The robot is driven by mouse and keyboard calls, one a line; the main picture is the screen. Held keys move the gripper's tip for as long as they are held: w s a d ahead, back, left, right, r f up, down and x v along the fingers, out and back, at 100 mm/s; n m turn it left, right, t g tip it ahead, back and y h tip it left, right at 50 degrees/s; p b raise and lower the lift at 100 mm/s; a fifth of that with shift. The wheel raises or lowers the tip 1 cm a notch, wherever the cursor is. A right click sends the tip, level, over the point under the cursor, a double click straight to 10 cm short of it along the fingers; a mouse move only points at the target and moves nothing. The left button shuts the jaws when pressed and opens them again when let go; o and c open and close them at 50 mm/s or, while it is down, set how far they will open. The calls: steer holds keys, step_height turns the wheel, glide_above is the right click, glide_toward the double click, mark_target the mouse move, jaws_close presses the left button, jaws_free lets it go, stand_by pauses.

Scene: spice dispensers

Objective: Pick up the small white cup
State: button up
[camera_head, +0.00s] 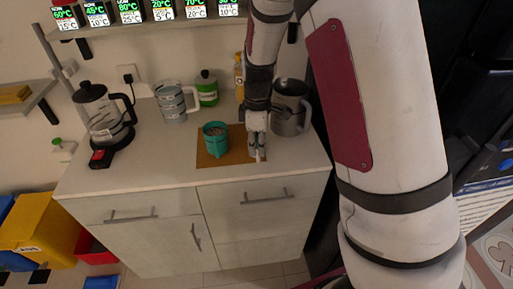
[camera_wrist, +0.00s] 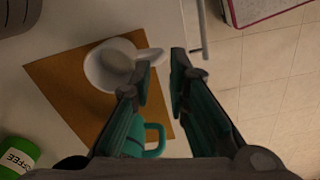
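The small white cup (camera_wrist: 100,68) stands on a brown mat (camera_wrist: 62,82) in the wrist view, its handle (camera_wrist: 150,56) pointing right. My gripper (camera_wrist: 164,62) is open, with its two dark fingers apart near the handle; I cannot tell whether either touches it. In the head view my gripper (camera_head: 257,148) is low over the right part of the mat (camera_head: 210,161), and the white cup cannot be made out clearly there. A teal mug (camera_head: 215,142) stands left of my gripper.
A metal pitcher (camera_head: 289,112) stands close behind and right of my gripper.

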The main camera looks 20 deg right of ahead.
mark_target(259, 158)
steer(key=shift+s+d+f, duration=0.1)
steer(key=shift+f, duration=1.25)
steer(key=shift+s+d+f, duration=0.1)
steer(key=shift+f, duration=1.25)
jaws_close()
